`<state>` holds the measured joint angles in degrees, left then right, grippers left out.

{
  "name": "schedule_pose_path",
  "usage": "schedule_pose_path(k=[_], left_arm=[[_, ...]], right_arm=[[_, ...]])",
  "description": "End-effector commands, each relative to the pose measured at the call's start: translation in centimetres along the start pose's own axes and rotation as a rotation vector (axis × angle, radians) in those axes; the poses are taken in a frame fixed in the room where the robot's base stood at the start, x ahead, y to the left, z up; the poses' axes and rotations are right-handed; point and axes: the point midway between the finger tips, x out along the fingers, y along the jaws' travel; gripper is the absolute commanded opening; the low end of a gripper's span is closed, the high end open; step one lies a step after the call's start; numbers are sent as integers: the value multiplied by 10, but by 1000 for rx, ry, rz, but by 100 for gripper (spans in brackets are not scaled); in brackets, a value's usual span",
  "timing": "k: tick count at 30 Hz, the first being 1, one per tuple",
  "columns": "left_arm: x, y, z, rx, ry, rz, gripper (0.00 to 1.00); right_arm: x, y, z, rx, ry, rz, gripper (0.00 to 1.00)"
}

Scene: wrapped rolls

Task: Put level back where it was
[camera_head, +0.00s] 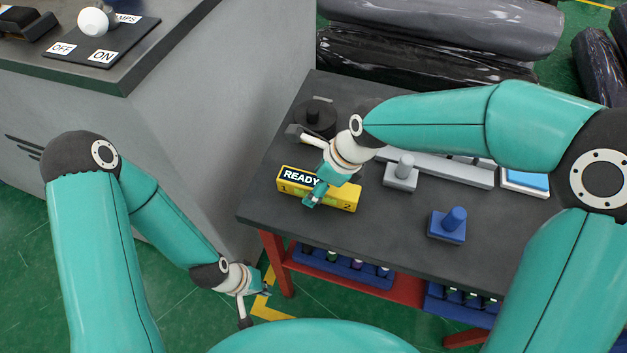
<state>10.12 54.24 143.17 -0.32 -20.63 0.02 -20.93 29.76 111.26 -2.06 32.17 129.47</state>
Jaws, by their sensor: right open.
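The level looks to be the yellow bar (346,198) lying on the dark table (400,228). Its dark label reads READY, with the digits 1 and 2 near its ends. My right gripper (312,200) is over the middle of the bar and hides part of it. Its fingers are open, and I cannot tell whether they touch the bar. My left gripper (267,291) hangs low in front of the table's left leg, away from the bar. Its fingers are too small to tell open from shut.
A black round part (314,118), a grey block with a knob (401,174), a long grey bar (440,168), a blue knobbed block (448,224) and a blue-topped box (526,182) sit on the table. A grey cabinet (210,110) stands left. Wrapped rolls (420,55) lie behind.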

Motion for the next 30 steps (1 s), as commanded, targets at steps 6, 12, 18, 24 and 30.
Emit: schedule_pose_path(k=[6, 12, 18, 24, 30], left_arm=[[0, 0, 0, 0, 0, 0, 0], [0, 0, 0, 0, 0, 0, 0], [0, 0, 0, 0, 0, 0, 0], [-1, 0, 0, 0, 0, 0, 0], [-1, 0, 0, 0, 0, 0, 0]], right_arm=[[-16, -1, 1, -1, -2, -3, 68], [-53, -1, 2, -1, -5, -5, 68], [-92, 0, 1, -1, -3, -3, 68], [-116, 0, 1, -1, -2, -1, 68], [-121, 0, 1, -2, 0, 1, 68]])
